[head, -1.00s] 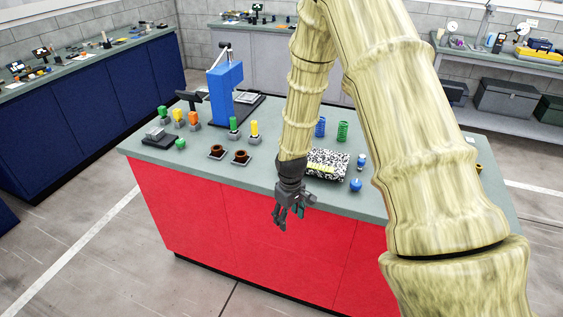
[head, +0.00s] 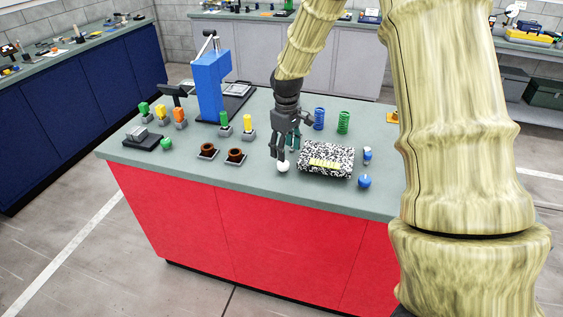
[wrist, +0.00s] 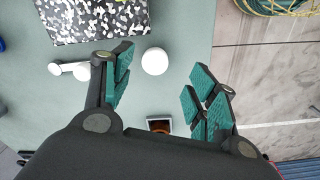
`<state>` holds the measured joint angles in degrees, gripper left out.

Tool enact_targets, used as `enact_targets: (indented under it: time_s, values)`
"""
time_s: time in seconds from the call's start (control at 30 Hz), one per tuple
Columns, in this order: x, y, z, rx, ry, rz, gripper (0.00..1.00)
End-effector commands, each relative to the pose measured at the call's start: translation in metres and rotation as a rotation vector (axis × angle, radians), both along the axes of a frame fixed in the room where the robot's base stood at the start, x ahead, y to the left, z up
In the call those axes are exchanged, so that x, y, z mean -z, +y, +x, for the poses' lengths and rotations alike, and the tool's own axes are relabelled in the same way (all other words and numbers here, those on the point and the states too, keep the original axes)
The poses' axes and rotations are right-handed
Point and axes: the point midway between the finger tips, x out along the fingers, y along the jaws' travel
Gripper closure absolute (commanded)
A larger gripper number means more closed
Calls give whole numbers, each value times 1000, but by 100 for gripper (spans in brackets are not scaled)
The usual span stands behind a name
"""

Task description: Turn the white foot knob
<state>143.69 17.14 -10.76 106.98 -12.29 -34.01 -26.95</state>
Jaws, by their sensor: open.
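A round white knob (head: 283,166) sits on the grey-green worktop, just left of the speckled black-and-white box. My gripper (head: 284,152) points down, close above and behind it. In the wrist view the white knob (wrist: 154,61) shows beyond the gap between my open, empty teal-padded fingers (wrist: 163,88), nearer the left finger. A smaller white piece with two rounded ends (wrist: 68,69) lies left of that finger, partly covered by it. I cannot tell from these views whether a finger touches the round knob.
The speckled box (head: 326,160) stands right of the knob. Two brown cups (head: 235,155) on small trays stand to its left. Blue (head: 319,118) and green (head: 343,122) coils stand behind. A blue ball (head: 365,182) sits right of the box. The worktop's front edge is near.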

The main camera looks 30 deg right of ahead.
Motion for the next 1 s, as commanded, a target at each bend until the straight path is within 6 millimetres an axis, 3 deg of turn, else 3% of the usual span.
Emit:
enact_targets:
  time_s: [0.2, 0.4, 0.67, 0.97, 1.0]
  values:
    - [37, 2, 13, -4, 11, -1, 42]
    - [58, 2, 11, -2, 9, -1, 42]
    - [75, 3, 14, -4, 10, -1, 42]
    - [76, 3, 14, -4, 9, -1, 42]
    - [76, 3, 14, -4, 9, -1, 47]
